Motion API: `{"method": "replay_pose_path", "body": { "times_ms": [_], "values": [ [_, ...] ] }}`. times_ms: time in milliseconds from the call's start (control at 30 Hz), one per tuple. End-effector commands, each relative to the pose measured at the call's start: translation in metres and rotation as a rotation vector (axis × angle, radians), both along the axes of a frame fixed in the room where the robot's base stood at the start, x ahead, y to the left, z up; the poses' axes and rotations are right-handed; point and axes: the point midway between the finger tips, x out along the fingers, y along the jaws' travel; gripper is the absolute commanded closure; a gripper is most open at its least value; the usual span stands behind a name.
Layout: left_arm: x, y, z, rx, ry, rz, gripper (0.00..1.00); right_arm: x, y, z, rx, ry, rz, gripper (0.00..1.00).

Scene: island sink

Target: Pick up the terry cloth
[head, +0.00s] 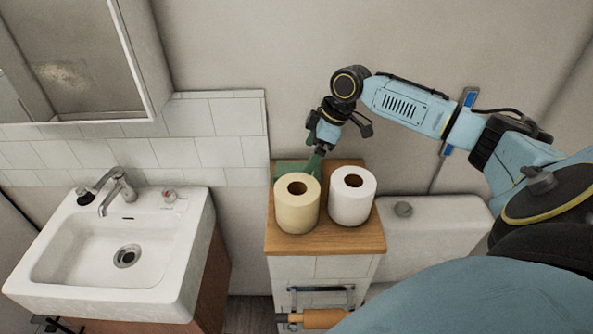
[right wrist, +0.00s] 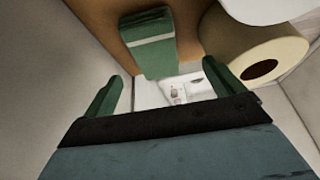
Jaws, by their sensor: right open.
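The terry cloth (head: 287,169) is green and lies flat at the back left corner of the wooden cabinet top, partly hidden by my right gripper and a cream paper roll. In the right wrist view the cloth (right wrist: 150,44) shows pale stripes and lies beyond the fingertips, roughly between the two fingers in the picture. My right gripper (head: 318,155) points down at the back of the cabinet top, just behind the cream roll. In the right wrist view the gripper (right wrist: 163,73) is open, with nothing between its fingers. My left gripper is not in view.
A cream paper roll (head: 297,210) and a white paper roll (head: 352,203) stand upright on the wooden top (head: 325,243), close to the cloth. The wall is right behind. A white sink (head: 85,243) is at left and a toilet tank (head: 430,225) at right.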

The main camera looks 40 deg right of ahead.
Motion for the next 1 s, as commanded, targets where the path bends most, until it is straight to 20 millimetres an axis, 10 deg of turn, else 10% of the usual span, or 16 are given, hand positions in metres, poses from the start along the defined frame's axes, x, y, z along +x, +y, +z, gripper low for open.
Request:
{"method": "replay_pose_path", "body": {
  "times_ms": [600, 1000],
  "values": [
    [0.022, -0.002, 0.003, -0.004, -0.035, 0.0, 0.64, 0.027, 0.017, -0.066, 0.0, 0.001, 0.0, 0.06],
    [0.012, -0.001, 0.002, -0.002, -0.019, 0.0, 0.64, 0.029, 0.018, -0.072, -0.002, 0.0, 0.001, 0.17]
  ]
}}
